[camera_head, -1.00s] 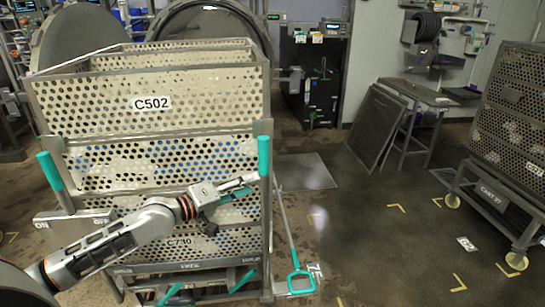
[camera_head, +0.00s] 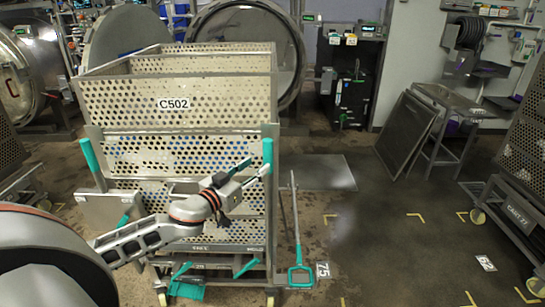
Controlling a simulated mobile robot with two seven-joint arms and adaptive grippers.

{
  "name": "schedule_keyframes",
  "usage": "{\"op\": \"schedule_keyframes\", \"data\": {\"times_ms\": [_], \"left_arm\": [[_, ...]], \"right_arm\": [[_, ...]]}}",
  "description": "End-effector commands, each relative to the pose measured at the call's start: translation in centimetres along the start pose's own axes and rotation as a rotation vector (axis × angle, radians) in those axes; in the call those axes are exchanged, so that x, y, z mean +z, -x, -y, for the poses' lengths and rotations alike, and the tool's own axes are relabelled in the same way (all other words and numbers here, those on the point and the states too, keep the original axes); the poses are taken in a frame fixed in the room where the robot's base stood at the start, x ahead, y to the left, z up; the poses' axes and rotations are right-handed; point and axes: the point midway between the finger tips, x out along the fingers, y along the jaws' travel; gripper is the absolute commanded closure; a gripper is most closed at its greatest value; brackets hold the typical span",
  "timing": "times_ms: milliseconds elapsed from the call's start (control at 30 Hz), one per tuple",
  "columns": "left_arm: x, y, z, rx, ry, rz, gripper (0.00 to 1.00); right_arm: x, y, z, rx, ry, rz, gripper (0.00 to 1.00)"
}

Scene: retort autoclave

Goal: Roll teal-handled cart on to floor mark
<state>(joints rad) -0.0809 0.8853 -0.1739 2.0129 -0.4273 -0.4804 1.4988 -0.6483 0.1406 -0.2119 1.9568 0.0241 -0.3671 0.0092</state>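The teal-handled cart (camera_head: 200,247) stands upright in front of me, loaded with stacked perforated crates; the top one reads C502 (camera_head: 172,104). Its upright teal grips are at the left (camera_head: 91,160) and right (camera_head: 267,150). My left gripper (camera_head: 256,169) is at the lower end of the right grip, in front of the crates. Its two fingers show, but whether they close on the grip or touch it is unclear. My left arm hides part of the lower crates. Yellow corner marks (camera_head: 415,216) lie on the floor at the right, near a 62 plate (camera_head: 485,262). My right gripper is out of view.
A teal-ended long-handled tool (camera_head: 299,276) stands just right of the cart by a 75 plate (camera_head: 322,270). Another loaded cart (camera_head: 515,216) is at the right edge. A bench (camera_head: 445,112) and leaning panel (camera_head: 407,130) stand behind. The dark floor between is clear.

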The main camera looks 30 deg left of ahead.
Motion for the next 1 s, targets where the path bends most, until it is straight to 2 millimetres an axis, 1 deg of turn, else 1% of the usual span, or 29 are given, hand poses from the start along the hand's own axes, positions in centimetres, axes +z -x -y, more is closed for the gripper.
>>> {"op": "schedule_keyframes", "data": {"times_ms": [167, 400, 600, 800, 1000], "left_arm": [[-0.2, -1.6, 0.0, 0.000, 0.000, -0.003, 0.61], [-0.2, -4.6, 0.0, 0.000, 0.002, -0.002, 0.61], [-0.1, -6.6, 0.0, 0.001, 0.002, -0.001, 0.61], [0.0, -7.5, 0.0, 0.001, 0.002, 0.000, 0.61], [0.1, -7.5, 0.0, 0.001, 0.002, 0.001, 0.61]], "right_arm": [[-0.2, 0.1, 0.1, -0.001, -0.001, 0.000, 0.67], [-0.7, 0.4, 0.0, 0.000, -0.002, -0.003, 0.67], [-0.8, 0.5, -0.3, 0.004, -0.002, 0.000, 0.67], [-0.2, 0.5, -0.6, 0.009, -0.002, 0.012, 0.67], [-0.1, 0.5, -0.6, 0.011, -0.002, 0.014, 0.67]]}}
